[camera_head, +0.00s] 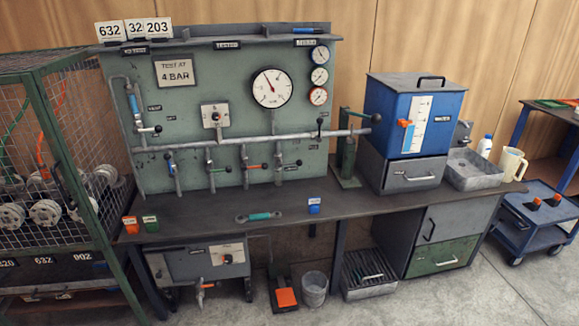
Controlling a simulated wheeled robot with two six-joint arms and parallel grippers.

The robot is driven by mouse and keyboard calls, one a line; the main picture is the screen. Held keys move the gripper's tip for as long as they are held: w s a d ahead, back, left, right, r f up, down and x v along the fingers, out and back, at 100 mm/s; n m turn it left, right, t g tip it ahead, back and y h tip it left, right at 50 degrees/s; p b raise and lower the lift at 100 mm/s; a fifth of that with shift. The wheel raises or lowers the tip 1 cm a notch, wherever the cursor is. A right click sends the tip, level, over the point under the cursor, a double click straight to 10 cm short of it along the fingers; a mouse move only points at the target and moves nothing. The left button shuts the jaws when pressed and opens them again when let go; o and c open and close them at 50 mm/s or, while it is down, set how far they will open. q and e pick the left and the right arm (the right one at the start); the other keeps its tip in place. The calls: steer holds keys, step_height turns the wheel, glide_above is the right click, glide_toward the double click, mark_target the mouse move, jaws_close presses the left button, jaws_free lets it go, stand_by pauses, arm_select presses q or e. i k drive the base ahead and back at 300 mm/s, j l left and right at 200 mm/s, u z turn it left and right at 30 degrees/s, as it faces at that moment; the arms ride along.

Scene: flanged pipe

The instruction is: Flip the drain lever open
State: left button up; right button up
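A green test panel (240,110) stands at the back of the dark workbench (215,208). A grey pipe (240,139) runs across it with several small valve levers. A tap with an orange handle (208,285) hangs below the grey unit under the bench. Labels are too small to read, so I cannot tell which is the drain lever or its position. Neither of my grippers shows.
A wire cage (62,130) stands at left. A blue tank (415,110) sits on the bench at right beside a metal tray (475,169). A bucket (314,289) and an orange pedal (286,298) are on the floor. The bench's front middle is mostly clear.

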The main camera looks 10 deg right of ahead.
mark_target(299, 162)
steer(key=i+l+u, duration=0.15)
steer(key=i, duration=0.35)
steer(key=i+l+u, duration=0.15)
steer(key=i, duration=0.3)
